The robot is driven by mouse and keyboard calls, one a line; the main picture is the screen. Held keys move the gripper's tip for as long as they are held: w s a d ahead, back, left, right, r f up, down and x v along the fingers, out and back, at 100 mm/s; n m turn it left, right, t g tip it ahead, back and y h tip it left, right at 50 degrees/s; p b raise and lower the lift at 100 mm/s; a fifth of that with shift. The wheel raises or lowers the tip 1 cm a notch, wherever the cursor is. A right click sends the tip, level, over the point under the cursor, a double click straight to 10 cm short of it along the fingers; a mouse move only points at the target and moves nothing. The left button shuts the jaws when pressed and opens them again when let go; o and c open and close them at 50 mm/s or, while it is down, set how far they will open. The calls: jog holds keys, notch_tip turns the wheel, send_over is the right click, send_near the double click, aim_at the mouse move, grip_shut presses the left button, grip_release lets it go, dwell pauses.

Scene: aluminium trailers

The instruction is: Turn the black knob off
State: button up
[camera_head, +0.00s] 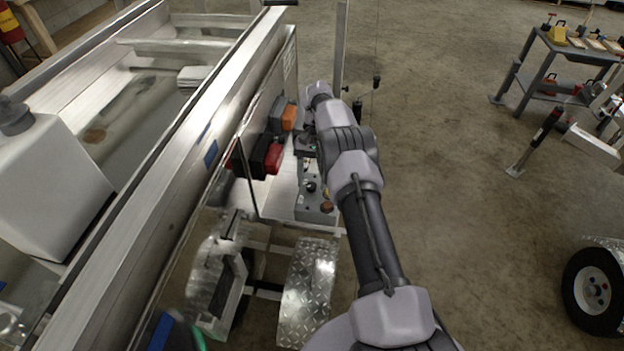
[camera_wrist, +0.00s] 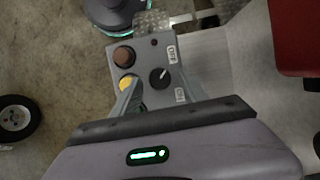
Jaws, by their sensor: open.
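The black knob (camera_wrist: 159,78) is a round dial with a white pointer line, on the face of a grey control box (camera_wrist: 145,68). In the wrist view its pointer leans up and to the right. My gripper (camera_wrist: 156,90) is open, with one finger to each side of the knob in that view. I cannot tell whether the fingers touch it. A yellow button (camera_wrist: 127,83) sits left of the knob, partly behind the left finger, and a brownish-red button (camera_wrist: 123,55) is above it. In the head view the box (camera_head: 303,213) is below my gripper, which is mostly hidden by my arm.
The trailer wall (camera_head: 190,130) runs along the left, with orange (camera_head: 289,117) and red (camera_head: 273,158) lamps near my arm. A diamond-plate fender (camera_head: 308,290) is below the box. Open floor lies to the right, with a tool table (camera_head: 575,55) far off and a wheel (camera_head: 594,290) at the right edge.

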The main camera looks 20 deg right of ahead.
aim_at(313, 185)
jog(key=r+p, duration=0.1)
jog(key=r, duration=0.1)
jog(key=r+p, duration=0.1)
jog(key=r, duration=0.1)
jog(key=shift+s+r, duration=0.1)
jog(key=shift+s, duration=0.3)
jog(key=s+a+p, duration=0.3)
jog(key=s+p, duration=0.1)
jog(key=s, duration=1.1)
jog(key=shift+a+r, duration=0.15)
jog(key=shift+r, duration=0.25)
jog(key=s+a+r+n+t+h+b, duration=0.1)
jog(key=a+r+t, duration=0.15)
jog(key=r, duration=0.85)
jog(key=s+a+r+t+b, duration=0.15)
jog(key=a+r, duration=0.25)
jog(key=r, duration=0.7)
jog(key=s+a+r+t, duration=0.2)
jog(key=s+a+r, duration=0.1)
jog(key=s, duration=0.4)
jog(key=s+a+r+n+t, duration=0.1)
jog(key=s+a+r+t, duration=0.2)
jog(key=s, duration=0.4)
jog(key=shift+r+t+b, duration=0.3)
jog(key=shift+r+b, duration=0.05)
jog(key=shift+r, duration=0.25)
